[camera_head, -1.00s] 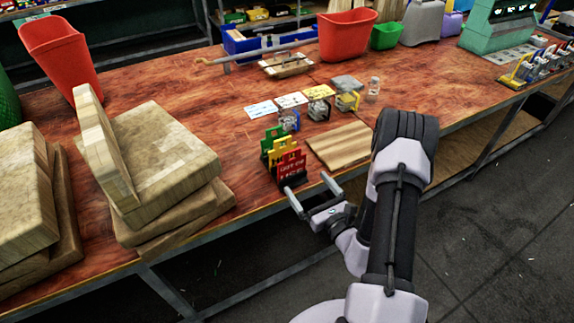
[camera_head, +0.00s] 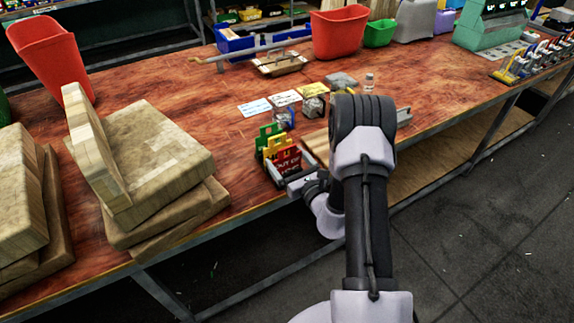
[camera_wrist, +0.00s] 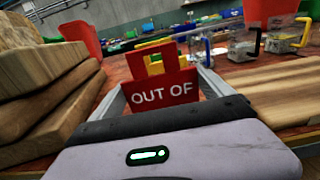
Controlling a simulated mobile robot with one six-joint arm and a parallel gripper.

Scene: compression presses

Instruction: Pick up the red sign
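The red sign (camera_head: 286,163) stands upright at the front edge of the wooden bench, in front of a yellow sign (camera_head: 273,147) and a green sign (camera_head: 265,132). In the wrist view the red sign (camera_wrist: 163,92) faces me, with white "OUT OF" lettering; its lower part is hidden by my gripper's body. My gripper (camera_wrist: 160,80) is open, with one finger on each side of the red sign. Small gaps show between the sign and the fingers. In the head view my arm hides part of the gripper.
Stacked wooden blocks (camera_head: 150,160) stand left of the signs. A wooden board (camera_head: 318,145) lies to the right, partly behind my arm. Several cards and padlocks lie behind the signs. Red bins (camera_head: 338,35) stand farther back. Open floor lies in front of the bench.

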